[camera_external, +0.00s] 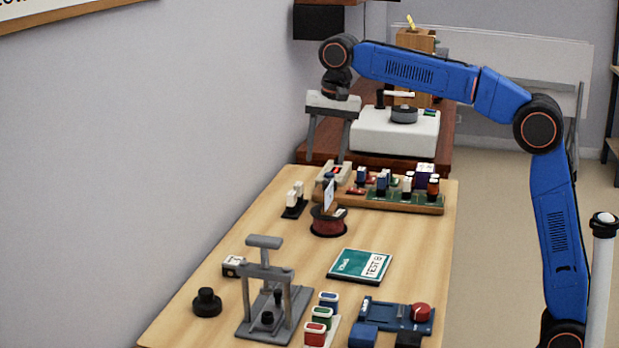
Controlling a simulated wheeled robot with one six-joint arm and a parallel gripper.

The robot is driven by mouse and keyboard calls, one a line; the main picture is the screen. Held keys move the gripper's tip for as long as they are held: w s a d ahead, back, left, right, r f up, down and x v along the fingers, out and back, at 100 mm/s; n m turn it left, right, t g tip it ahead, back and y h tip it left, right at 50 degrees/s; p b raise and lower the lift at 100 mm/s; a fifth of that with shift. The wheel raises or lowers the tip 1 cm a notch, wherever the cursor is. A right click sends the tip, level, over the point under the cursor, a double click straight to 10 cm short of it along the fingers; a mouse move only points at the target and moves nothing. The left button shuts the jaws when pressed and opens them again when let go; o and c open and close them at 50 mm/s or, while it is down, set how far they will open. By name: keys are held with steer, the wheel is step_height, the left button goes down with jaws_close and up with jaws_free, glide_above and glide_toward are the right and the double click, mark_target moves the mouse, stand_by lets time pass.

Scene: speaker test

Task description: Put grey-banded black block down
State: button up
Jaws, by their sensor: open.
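My gripper (327,158) points down with its two grey fingers spread wide and nothing visible between them. Its fingertips are over or beside the left end of the wooden tray (412,207); the exact height is hard to tell. A small dark block with a pale face (234,266) lies on the table left of the grey press. I cannot tell whether it is the grey-banded black block. The crowded parts in the tray are too small to make out a grey band on any of them.
The table (235,230) also holds a red coil (328,221), a green box (360,265), a grey press (268,290), a black knob (207,302) and a blue device (398,315). A white turntable (395,132) stands behind. The wall is close on the left.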

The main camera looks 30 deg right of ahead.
steer(key=s+d+f+n+t, duration=0.1)
steer(key=s+d+f, duration=0.15)
steer(key=d, duration=0.65)
steer(key=s+d+f+n, duration=0.1)
steer(key=s+d, duration=0.3)
steer(key=d, duration=0.5)
steer(key=s+d+f+n+t, duration=0.15)
steer(key=s+d, duration=0.25)
steer(key=d, duration=0.5)
steer(key=s+d+f+n, duration=0.1)
steer(key=s+d+f, duration=0.6)
steer(key=s+f, duration=0.3)
steer(key=s+d+f+n+t+h, duration=0.1)
steer(key=s+d+f, duration=0.7)
steer(key=s+f, duration=0.2)
steer(key=shift+s+d+f+n, duration=0.15)
steer(key=shift+s+d+n, duration=0.1)
steer(key=shift+n, duration=0.1)
